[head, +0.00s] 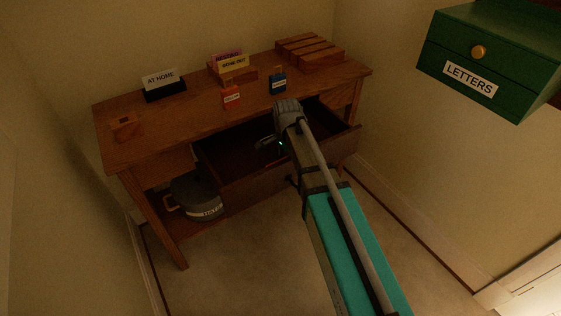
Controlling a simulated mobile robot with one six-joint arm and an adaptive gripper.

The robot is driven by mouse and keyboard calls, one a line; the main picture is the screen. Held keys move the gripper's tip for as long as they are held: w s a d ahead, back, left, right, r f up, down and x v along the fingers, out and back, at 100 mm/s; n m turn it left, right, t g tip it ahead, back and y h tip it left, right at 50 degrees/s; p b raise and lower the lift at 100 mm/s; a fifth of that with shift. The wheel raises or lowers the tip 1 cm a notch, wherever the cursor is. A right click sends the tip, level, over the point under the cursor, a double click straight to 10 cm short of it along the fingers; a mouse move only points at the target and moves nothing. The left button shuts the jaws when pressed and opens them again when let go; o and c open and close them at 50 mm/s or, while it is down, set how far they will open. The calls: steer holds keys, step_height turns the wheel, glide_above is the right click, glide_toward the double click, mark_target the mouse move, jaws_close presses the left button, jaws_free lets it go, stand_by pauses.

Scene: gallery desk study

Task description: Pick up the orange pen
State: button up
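I cannot make out an orange pen in the head view. My gripper (268,143) is over the open drawer (222,157) of the wooden desk (160,122), near the drawer's middle. Its fingers are small and dark, and I cannot tell whether they are open or hold anything. The drawer's inside is dark, and my arm hides part of it.
On the desk stand an "AT HOME" sign (161,80), a card holder (236,76), red (231,97) and blue (278,84) labelled items, a slatted wooden piece (308,49) and a small wooden block (124,126). A grey hat box (197,198) sits below. A green "LETTERS" box (445,55) is at right.

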jaws_close()
stand_by(0.4)
steer(key=shift+r, duration=0.1)
step_height(320, 180, up, 10)
steer(key=p, duration=1)
stand_by(0.7)
